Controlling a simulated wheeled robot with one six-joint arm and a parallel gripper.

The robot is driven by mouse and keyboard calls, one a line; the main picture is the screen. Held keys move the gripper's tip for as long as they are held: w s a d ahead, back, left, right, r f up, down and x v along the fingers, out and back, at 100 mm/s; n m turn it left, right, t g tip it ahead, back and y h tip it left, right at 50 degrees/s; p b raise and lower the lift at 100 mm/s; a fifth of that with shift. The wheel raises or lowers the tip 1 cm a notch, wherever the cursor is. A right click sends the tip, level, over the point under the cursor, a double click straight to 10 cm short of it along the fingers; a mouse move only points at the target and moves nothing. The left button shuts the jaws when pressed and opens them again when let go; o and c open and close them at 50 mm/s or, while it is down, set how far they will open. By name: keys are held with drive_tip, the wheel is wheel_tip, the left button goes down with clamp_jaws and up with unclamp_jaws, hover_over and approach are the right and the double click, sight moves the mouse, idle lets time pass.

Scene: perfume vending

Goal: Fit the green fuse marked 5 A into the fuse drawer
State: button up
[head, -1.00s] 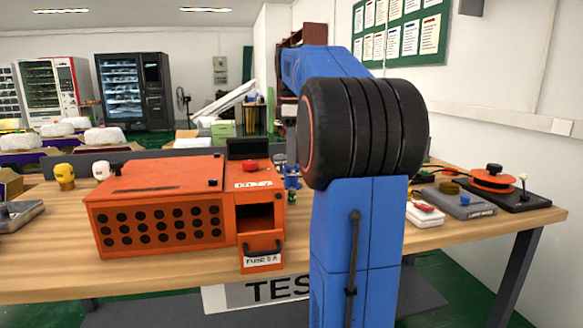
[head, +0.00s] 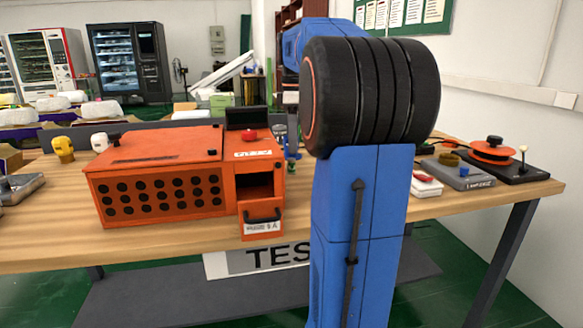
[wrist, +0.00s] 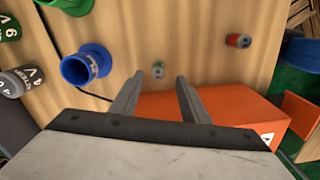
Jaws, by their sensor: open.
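The orange case (head: 165,165) stands on the wooden bench with its fuse drawer (head: 262,222) pulled out at the front right. The drawer front has a black handle and a white label. In the wrist view my gripper (wrist: 156,90) is open and empty, with its two fingers apart above the bench. The case (wrist: 225,107) and an orange piece (wrist: 298,112), likely the drawer, also show there. My arm hides the gripper in the head view.
In the wrist view, a red and grey fuse-like piece (wrist: 238,40) lies farther right and a blue cup-shaped holder (wrist: 88,65) is at left. Dark and green labelled cylinders (wrist: 18,82) are at the far left. A grey box (head: 462,172) is on the bench's right.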

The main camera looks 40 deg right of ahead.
sight(292, 159)
drive_tip(key=shift+w+f, duration=0.2)
drive_tip(key=shift+f, duration=3.1)
clamp_jaws()
